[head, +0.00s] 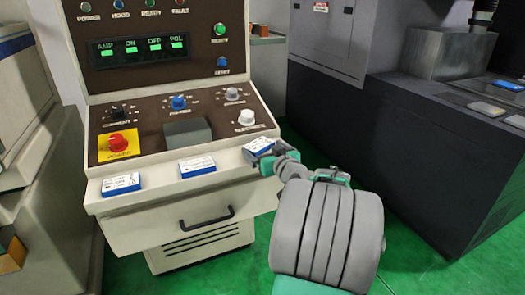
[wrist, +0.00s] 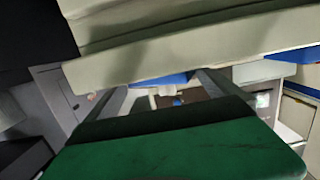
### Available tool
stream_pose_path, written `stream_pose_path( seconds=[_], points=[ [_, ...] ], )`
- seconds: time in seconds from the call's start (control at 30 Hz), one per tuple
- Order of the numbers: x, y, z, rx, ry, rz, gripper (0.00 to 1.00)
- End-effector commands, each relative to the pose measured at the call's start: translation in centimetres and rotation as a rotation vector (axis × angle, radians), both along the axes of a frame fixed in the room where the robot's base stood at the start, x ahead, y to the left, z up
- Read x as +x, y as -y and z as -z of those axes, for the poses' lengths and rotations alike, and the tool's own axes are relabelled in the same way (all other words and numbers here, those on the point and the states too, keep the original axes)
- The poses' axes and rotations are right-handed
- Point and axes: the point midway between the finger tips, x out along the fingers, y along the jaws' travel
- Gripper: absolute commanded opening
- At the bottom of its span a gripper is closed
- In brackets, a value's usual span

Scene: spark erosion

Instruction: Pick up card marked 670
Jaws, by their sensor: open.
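Three small white-topped cards with blue edges lie spaced along the cream front ledge of the control console: a left card (head: 121,184), a middle card (head: 197,166) and a right card (head: 259,144). Their print is too small to read, so I cannot tell which is marked 670. My gripper (head: 267,160) is open at the right card, overlapping its front edge in the head view. In the wrist view, a blue strip (wrist: 172,79), apparently a card's edge, shows between my gripper's two grey fingers (wrist: 163,93). I cannot tell whether the fingers touch it.
The console (head: 150,222) has knobs, a red button (head: 118,142) on a yellow plate and a drawer handle (head: 207,217) below the ledge. A dark machine (head: 400,140) stands to the right. Green floor (head: 405,262) is clear between them.

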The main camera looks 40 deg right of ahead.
Motion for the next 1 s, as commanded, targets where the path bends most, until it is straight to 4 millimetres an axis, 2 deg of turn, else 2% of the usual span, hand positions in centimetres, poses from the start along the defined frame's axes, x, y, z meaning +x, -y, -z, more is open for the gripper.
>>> stream_pose_path(
  seconds=[0.23,0.77,1.0],
  points=[
    [0.5,0.02,0.19,0.001,-0.002,-0.001,1.0],
    [0.54,-0.15,0.26,0.003,-0.003,-0.004,0.57],
    [0.55,-0.15,0.16,0.002,-0.002,-0.004,0.57]
  ],
)
